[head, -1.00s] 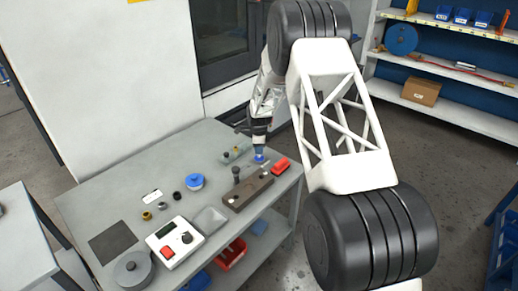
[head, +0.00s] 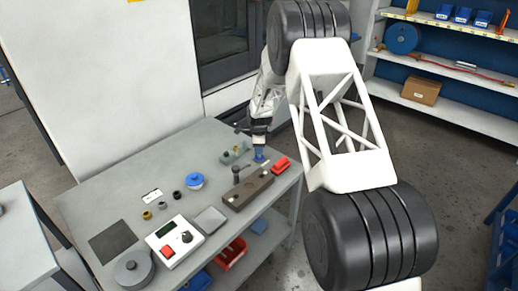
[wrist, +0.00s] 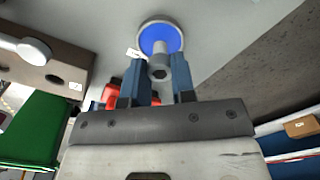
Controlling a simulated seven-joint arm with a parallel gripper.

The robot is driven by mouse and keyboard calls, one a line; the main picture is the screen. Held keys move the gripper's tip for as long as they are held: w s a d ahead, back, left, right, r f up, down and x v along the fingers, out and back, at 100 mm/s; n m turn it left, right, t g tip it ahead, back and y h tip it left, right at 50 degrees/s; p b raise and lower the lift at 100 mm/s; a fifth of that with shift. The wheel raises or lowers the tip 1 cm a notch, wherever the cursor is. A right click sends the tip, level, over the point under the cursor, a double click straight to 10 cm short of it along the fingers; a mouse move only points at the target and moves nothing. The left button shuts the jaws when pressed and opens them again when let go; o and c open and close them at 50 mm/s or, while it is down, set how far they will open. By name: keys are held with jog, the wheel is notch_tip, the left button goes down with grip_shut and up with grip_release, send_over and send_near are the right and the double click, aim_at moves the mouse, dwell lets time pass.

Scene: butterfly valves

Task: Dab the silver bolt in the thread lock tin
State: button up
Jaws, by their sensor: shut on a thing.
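My gripper (wrist: 160,80) is shut on the silver bolt (wrist: 159,72), which sits between the blue fingertips with its socketed end toward the wrist camera. The bolt's shank points away from the camera, over the blue inside of a round, pale-rimmed tin (wrist: 176,40), which I take for the thread lock tin. The shank overlaps the blue in the picture; whether its tip touches cannot be told. In the head view my gripper (head: 259,150) is low over the table's back right part, and the bolt is too small to make out there.
A brown block (head: 247,191) with holes and a red item (head: 281,164) stand close by my gripper. A dark upright piece (head: 236,172) stands near the block. A blue-topped round container (head: 195,181), a control box (head: 174,241) and small parts lie further left on the grey table (head: 110,200).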

jog(key=shift+f, duration=0.45)
dwell(1.6)
jog(key=shift+r, duration=0.1)
jog(key=shift+r, duration=3.5)
jog(key=shift+d, duration=0.1)
jog(key=s+d+n, duration=0.3)
jog(key=d+n, duration=0.8)
jog(key=n, duration=0.4)
jog(key=shift+s+d+r, duration=0.25)
jog(key=shift+s+r, duration=0.1)
